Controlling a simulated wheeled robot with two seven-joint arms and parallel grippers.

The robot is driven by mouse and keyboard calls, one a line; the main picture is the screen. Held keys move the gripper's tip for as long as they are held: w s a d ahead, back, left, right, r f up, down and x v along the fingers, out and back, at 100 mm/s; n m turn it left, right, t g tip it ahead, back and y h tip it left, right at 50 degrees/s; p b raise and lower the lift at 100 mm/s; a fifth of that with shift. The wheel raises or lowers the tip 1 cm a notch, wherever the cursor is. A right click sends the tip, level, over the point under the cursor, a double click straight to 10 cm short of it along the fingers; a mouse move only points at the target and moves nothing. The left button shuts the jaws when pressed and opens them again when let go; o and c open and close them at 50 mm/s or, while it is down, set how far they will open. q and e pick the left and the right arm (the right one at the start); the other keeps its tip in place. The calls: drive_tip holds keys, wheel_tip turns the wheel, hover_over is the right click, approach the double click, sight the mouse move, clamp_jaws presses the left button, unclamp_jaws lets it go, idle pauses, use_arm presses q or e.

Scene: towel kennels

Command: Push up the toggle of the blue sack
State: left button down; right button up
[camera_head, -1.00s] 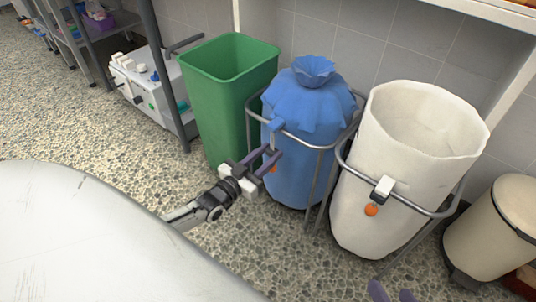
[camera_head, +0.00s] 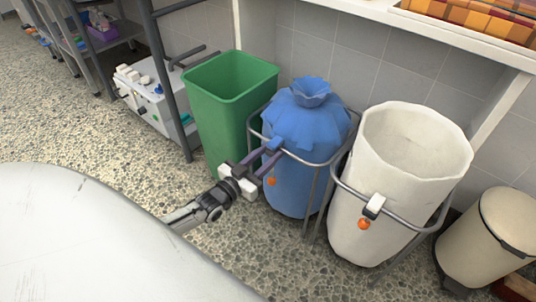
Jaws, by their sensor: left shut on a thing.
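The blue sack (camera_head: 305,175) stands in a grey metal frame, its top drawn in to a ruffled tuft. Its blue toggle (camera_head: 275,143) is at the front left, by the frame's rim. An orange ball (camera_head: 271,182) hangs lower on the sack's front. My left gripper (camera_head: 272,156) reaches in from the left with its purple fingers at the toggle. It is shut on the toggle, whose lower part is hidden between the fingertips. My right gripper is out of view.
A green bin (camera_head: 225,110) stands close left of the blue sack. An open white sack (camera_head: 385,205) with a white toggle (camera_head: 374,206) and orange ball is at its right. A beige pedal bin (camera_head: 490,240) stands further right. Plaid cloth (camera_head: 480,18) lies on the shelf above.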

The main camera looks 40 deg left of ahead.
use_arm(q)
drive_tip(key=c, duration=1.3)
unclamp_jaws()
drive_tip(key=shift+s, duration=0.1)
drive_tip(key=shift+s+p, duration=0.35)
drive_tip(key=shift+s, duration=0.25)
drive_tip(key=s, duration=0.3)
drive_tip(key=s+p, duration=0.1)
drive_tip(key=s, duration=0.2)
drive_tip(key=s+p, duration=0.1)
drive_tip(key=s, duration=0.2)
drive_tip(key=shift+a, duration=0.4)
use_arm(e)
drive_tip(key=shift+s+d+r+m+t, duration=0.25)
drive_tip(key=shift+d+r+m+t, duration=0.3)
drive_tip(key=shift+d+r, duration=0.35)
